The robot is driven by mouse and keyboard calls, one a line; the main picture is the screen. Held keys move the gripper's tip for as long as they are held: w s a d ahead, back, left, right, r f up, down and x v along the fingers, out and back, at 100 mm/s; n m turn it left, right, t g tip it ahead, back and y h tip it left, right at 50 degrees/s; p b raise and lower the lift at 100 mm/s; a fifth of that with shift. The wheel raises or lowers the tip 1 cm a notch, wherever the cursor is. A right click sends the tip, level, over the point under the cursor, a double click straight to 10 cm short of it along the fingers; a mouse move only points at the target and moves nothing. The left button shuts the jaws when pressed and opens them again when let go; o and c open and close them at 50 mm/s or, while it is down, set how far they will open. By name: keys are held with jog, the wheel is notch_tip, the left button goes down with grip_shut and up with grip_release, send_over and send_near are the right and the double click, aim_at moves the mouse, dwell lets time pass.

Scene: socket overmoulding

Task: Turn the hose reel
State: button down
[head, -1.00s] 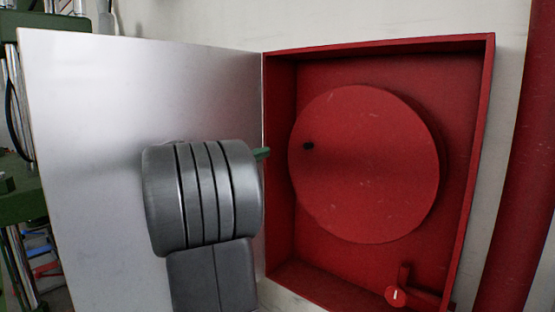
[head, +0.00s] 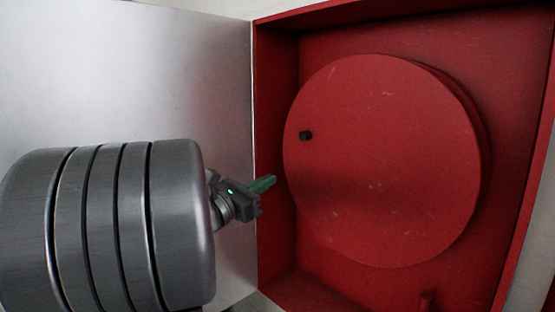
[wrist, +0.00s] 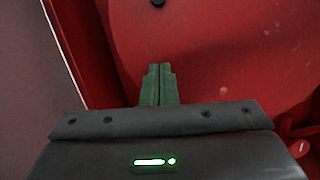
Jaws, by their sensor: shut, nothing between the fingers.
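The hose reel (head: 390,180) is a large red disc inside an open red wall cabinet. A small black knob (head: 306,135) sticks out near the disc's left edge. My gripper (head: 271,181) has green fingers, shut and empty. In the head view it is left of the disc, lower than the knob and apart from it. In the wrist view the shut fingers (wrist: 158,70) point up toward the red disc (wrist: 220,50), and the knob (wrist: 157,3) shows at the top edge, beyond the fingertips.
The cabinet's silver door (head: 130,70) stands open on the left, behind my arm. The cabinet's red side walls (head: 277,150) frame the reel. A red valve part (head: 427,300) shows at the bottom; it also shows at the wrist view's right edge (wrist: 300,148).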

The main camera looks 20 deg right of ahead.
aim_at(300, 138)
jog(key=p+x, duration=0.2)
jog(key=x, duration=0.2)
jog(key=p+x, duration=0.2)
jog(key=x, duration=0.3)
jog(key=shift+s+d+r, duration=0.1)
jog(key=shift+r, duration=0.2)
jog(key=r+p, duration=0.1)
jog(key=r, duration=0.2)
jog(key=shift+d+p, duration=0.3)
jog(key=shift+p, duration=0.1)
jog(key=shift+s+r, duration=0.15)
jog(key=shift+r, duration=0.1)
jog(key=shift+d+r, duration=0.1)
